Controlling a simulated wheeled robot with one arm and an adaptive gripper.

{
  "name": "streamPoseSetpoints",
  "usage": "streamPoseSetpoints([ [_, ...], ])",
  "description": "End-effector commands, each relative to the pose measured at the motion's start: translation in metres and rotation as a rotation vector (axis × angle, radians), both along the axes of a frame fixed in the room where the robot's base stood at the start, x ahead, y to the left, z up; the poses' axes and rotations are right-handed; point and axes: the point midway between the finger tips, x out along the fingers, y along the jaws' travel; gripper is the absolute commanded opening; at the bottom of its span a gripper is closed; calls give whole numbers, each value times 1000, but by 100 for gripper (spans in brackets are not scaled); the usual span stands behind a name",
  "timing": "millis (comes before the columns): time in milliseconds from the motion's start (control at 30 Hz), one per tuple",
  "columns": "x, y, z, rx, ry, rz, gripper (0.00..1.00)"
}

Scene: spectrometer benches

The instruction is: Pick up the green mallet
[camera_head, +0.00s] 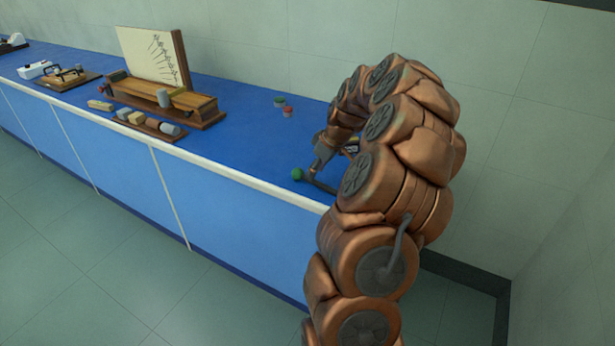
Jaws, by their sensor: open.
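A round green head (298,174), which looks like the green mallet's, lies near the front edge of the blue bench, beside my arm. A dark bar runs from near it to the right and goes behind my arm; I cannot tell whether it is the mallet's handle or a finger. My gripper (315,171) is open and reaches down over the bench just right of the green head. My copper arm hides much of the gripper and what lies behind it. I cannot tell whether the fingers touch the mallet.
The blue bench (225,148) is clear left of the green head. Small green (280,101) and red (287,112) pieces stand farther back. A wooden apparatus with an upright board (148,55) and a tray of small blocks (152,128) stand at left. A wall runs behind.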

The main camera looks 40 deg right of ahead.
Motion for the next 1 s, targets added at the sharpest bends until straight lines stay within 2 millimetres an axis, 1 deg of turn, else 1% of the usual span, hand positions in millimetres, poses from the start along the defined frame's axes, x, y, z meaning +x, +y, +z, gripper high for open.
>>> streamPoseSetpoints([
  [300, 12, 3, -33, 1, 2, 1, 45],
  [400, 14, 3, -36, 2, 1, 1, 45],
  [567, 14, 3, -36, 1, 1, 0, 45],
  [1000, 14, 3, -36, 1, 0, 0, 0],
])
